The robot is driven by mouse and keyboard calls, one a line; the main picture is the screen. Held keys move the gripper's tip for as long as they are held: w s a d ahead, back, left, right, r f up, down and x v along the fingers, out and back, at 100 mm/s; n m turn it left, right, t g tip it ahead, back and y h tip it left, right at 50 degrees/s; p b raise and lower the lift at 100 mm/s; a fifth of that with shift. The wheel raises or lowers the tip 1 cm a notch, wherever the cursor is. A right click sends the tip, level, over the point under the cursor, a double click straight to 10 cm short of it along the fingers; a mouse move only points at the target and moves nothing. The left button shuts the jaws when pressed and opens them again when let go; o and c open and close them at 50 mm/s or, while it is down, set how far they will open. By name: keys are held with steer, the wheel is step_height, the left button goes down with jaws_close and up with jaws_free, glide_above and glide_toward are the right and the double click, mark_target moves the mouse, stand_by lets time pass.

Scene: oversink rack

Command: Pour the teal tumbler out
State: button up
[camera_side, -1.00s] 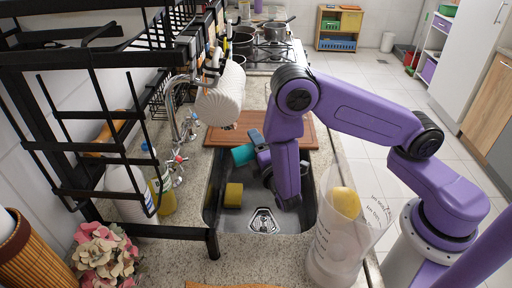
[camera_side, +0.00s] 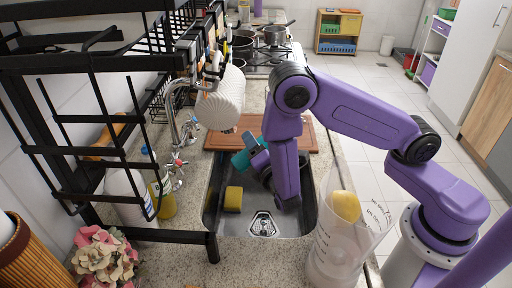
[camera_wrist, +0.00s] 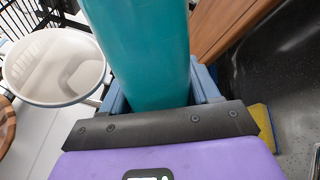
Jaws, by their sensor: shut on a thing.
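The teal tumbler (camera_side: 240,160) is held over the far end of the sink (camera_side: 287,225), tilted, with its visible end slanting down to the left. My gripper (camera_side: 253,150) is shut around it; parts of the blue fingers show beside it. In the wrist view the tumbler (camera_wrist: 145,50) stands between the blue fingers (camera_wrist: 160,90) and runs out of the top of the picture. Its mouth and any contents are hidden, and no falling contents can be seen.
A yellow sponge (camera_side: 233,198) lies in the sink at the left. A wooden board (camera_side: 308,133) lies behind the sink. A white ribbed vessel (camera_side: 221,100) is close above left, near the faucet (camera_side: 178,120). The black rack (camera_side: 100,190) stands left; a clear container (camera_side: 335,250) stands front right.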

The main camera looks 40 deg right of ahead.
steer(key=shift+w+a+r+n, duration=0.1)
steer(key=shift+a+r+n, duration=0.15)
steer(key=shift+r+n, duration=0.45)
steer(key=n, duration=0.1)
steer(key=d+n, duration=0.1)
steer(key=n, duration=0.2)
steer(key=s+d+n, duration=0.1)
steer(key=n, duration=0.1)
steer(key=shift+d, duration=0.2)
steer(key=shift+a+r+n, duration=0.1)
steer(key=shift+r+n, duration=0.05)
steer(key=shift+n, duration=0.35)
steer(key=shift+w+a+r+n, duration=0.25)
steer(key=shift+a+n, duration=0.2)
steer(key=shift+n, duration=0.45)
steer(key=shift+w+a+r+n, duration=0.2)
steer(key=shift+a+n, duration=0.2)
steer(key=shift+n, duration=0.5)
